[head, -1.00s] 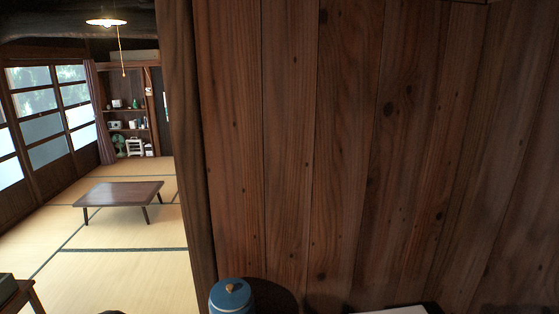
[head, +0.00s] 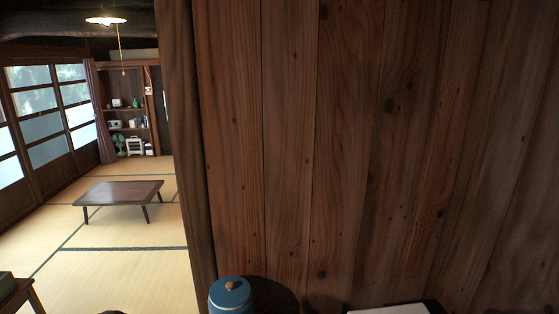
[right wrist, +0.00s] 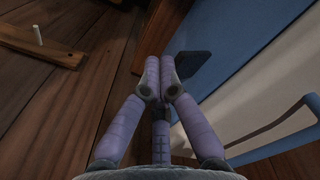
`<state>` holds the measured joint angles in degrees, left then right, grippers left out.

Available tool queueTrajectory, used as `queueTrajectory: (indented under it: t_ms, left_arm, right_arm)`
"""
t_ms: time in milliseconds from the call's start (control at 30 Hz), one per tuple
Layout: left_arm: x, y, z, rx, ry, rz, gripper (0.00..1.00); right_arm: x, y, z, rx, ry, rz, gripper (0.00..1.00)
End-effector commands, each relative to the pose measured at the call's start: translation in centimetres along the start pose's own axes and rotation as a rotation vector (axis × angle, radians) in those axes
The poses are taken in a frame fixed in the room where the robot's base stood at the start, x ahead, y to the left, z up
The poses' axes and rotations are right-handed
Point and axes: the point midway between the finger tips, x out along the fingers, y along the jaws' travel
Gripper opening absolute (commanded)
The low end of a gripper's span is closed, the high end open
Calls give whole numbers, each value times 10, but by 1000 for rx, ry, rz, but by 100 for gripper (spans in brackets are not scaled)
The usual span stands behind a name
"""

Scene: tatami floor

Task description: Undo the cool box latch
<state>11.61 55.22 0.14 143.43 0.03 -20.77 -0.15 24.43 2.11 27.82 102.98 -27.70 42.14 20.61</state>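The cool box (right wrist: 232,45) is at the right of the right wrist view, with a blue upper part and a white lower part (right wrist: 255,90). A dark flat piece (right wrist: 192,64), which looks like its latch, sits on the blue side, partly behind my fingers. My right gripper (right wrist: 159,78) has its purple fingertips together just left of this piece. I see nothing held between them, and cannot tell whether they touch the piece. A blue handle-like bar (right wrist: 290,118) curves at the right edge. My left gripper is not in view, and I cannot make out the cool box in the head view.
A wooden plank wall (head: 350,150) fills the head view's right. A blue lidded canister (head: 231,294) and a white flat thing (head: 393,309) are at its bottom edge. A low table (head: 118,192) stands on open tatami. A wooden piece with a white peg (right wrist: 38,38) is at upper left.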

Motion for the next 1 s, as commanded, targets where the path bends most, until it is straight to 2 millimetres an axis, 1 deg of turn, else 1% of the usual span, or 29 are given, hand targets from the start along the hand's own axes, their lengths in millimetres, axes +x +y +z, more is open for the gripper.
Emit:
queueTrajectory:
  t_ms: [300, 833, 1000]
  left_arm:
    - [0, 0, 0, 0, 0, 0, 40]
    - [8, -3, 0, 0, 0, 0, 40]
    - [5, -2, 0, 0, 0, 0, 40]
  right_arm:
    - [0, -1, -2, -1, 8, -2, 0]
    - [9, 2, 1, 0, 10, -2, 0]
    - [6, 3, 1, 1, 11, -2, 0]
